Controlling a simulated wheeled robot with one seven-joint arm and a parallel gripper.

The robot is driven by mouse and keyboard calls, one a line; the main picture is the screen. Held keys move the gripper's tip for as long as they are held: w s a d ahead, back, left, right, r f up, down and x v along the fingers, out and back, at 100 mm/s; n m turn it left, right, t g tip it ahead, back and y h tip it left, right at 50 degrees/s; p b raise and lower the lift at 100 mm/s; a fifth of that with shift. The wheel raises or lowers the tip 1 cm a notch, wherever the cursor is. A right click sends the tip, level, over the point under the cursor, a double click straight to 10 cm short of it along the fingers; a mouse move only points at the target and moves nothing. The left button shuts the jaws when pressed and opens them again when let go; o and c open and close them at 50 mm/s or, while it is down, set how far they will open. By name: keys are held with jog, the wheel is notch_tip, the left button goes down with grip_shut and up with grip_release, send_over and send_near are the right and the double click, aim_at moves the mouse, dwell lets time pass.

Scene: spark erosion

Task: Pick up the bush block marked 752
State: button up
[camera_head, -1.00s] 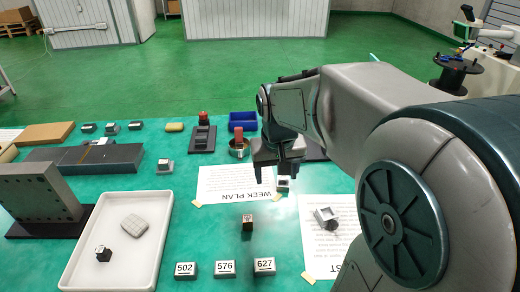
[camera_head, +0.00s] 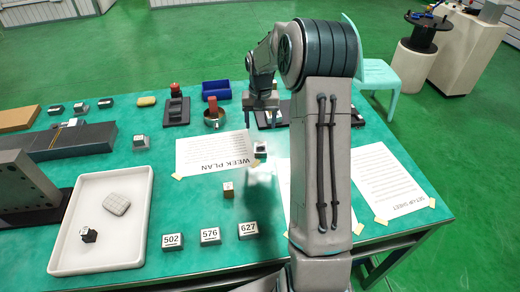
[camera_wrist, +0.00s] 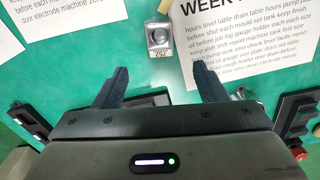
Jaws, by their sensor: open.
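A small grey block with a dark round bore and a white label (camera_wrist: 159,38) lies ahead of my fingertips in the wrist view. Its upside-down label seems to read 752, but the digits are small. The head view shows what looks like this block (camera_head: 261,150) at the right edge of the WEEK PLAN sheet. My gripper (camera_head: 262,116) is open and empty above the table, behind the block in the head view. In the wrist view my gripper (camera_wrist: 162,75) has its fingers spread wide, with the block centred between their directions, apart from both.
Blocks marked 502 (camera_head: 172,241), 576 (camera_head: 210,236) and 627 (camera_head: 248,230) stand along the front. A small brown-topped block (camera_head: 228,189) stands behind them. A white tray (camera_head: 140,220) is at left.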

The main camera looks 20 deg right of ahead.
aim_at(261, 144)
notch_tip(261, 144, down, 11)
jog(key=shift+s+r+p, duration=0.1)
jog(key=shift+r+p, duration=0.05)
jog(key=shift+p, duration=0.7)
jog(key=shift+c, duration=0.3)
jog(key=c, duration=1.4)
jog(key=shift+o, duration=0.2)
jog(key=shift+r, duration=0.1)
